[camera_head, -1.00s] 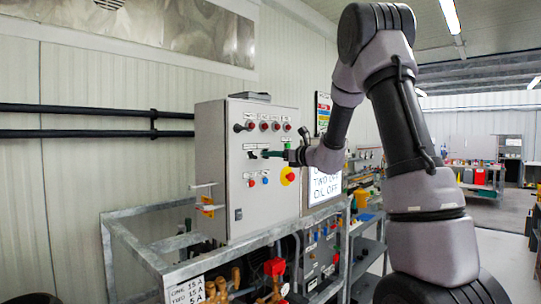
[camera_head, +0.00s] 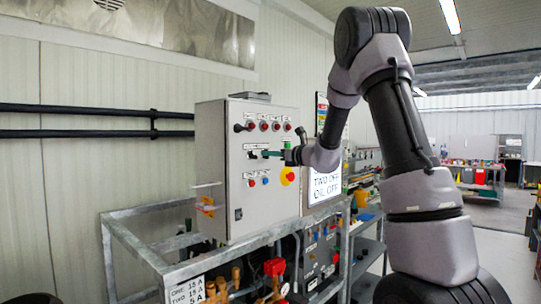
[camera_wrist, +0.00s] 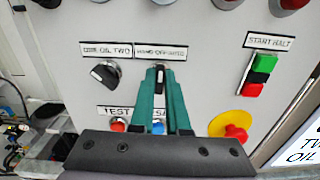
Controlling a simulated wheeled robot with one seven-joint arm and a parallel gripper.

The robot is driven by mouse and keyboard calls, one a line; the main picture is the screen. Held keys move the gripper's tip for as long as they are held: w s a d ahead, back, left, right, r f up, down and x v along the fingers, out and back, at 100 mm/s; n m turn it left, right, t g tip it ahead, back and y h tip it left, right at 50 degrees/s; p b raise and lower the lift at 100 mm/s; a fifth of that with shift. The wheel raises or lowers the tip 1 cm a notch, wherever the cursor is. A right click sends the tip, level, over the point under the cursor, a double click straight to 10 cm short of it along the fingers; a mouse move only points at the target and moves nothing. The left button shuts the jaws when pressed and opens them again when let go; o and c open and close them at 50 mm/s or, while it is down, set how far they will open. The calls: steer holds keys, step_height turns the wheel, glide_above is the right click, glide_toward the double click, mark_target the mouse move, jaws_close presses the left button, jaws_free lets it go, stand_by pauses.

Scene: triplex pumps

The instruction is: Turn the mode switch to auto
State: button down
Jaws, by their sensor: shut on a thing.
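The mode switch (camera_wrist: 160,77) is a small dark knob under a label that appears to read HAND OFF AUTO, on the front of the grey control box (camera_head: 225,205). My gripper (camera_wrist: 160,71) has two green fingers, shut on this knob from the front. The fingers hide most of the knob, so I cannot tell its exact setting. In the head view my gripper (camera_head: 267,154) reaches the box face from the right, and the switch is too small there to read.
A second black selector (camera_wrist: 104,73) sits just left of the fingers. A green and red start/halt button pair (camera_wrist: 258,75) and a yellow-based red stop button (camera_wrist: 234,127) are to the right. A lit screen (camera_head: 323,185) stands beside the box. Metal frame rails (camera_head: 150,262) run below.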

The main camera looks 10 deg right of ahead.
steer(key=shift+d+f+m, duration=0.1)
steer(key=shift+m, duration=4.1)
steer(key=c, duration=0.9)
jaws_free()
steer(key=v, duration=1)
steer(key=shift+s+d, duration=0.25)
